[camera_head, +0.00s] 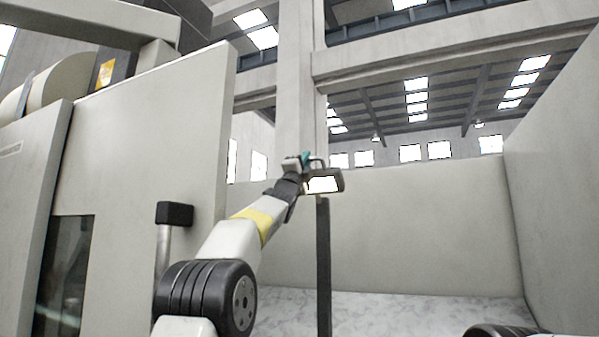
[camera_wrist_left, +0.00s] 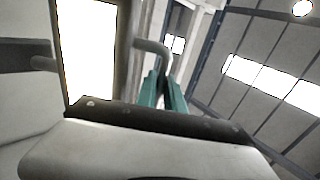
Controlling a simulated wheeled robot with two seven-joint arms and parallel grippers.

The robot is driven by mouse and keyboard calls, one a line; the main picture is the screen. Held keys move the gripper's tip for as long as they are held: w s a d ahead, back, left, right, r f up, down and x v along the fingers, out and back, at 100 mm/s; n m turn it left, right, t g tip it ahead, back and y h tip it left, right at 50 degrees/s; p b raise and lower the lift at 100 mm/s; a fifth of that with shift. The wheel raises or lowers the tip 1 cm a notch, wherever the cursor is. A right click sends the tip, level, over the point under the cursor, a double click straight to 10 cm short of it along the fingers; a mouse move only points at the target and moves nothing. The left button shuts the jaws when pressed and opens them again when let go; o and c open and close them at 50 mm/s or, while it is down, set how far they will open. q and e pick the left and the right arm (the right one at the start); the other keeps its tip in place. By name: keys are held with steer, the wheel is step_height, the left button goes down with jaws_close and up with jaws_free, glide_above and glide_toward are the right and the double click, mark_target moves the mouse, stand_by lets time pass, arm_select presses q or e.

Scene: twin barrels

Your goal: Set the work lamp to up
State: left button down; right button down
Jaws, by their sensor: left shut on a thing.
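The work lamp (camera_head: 325,185) sits on top of a thin dark post in the middle of the head view. Its lit white panel faces me, and a thin bent handle rises at its top. My left gripper (camera_head: 306,160) is at the handle, just above the lamp's left side. In the left wrist view the lit panel of the lamp (camera_wrist_left: 90,50) is at the left, with the grey handle (camera_wrist_left: 150,46) curving toward the teal fingers of my gripper (camera_wrist_left: 165,85). The fingers are shut on the handle; their exact contact is partly hidden. My right gripper is out of view.
The dark post (camera_head: 323,265) stands before a low pale wall (camera_head: 420,225). A large pale machine cabinet (camera_head: 150,130) fills the left side, with a short black-topped post (camera_head: 174,213) by it. Another pale wall (camera_head: 560,170) closes the right. Open room lies right of the lamp.

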arm_select(q)
steer(key=shift+w+d+r+h, duration=0.15)
steer(key=shift+w+r+h, duration=0.15)
steer(key=shift+r, duration=0.1)
steer(key=c, duration=1.5)
jaws_free()
steer(key=shift+o, duration=0.2)
steer(key=shift+w, duration=0.1)
steer(key=shift+f, duration=0.1)
steer(key=v, duration=0.7)
steer(key=shift+s+f, duration=0.2)
steer(key=shift+s, duration=0.15)
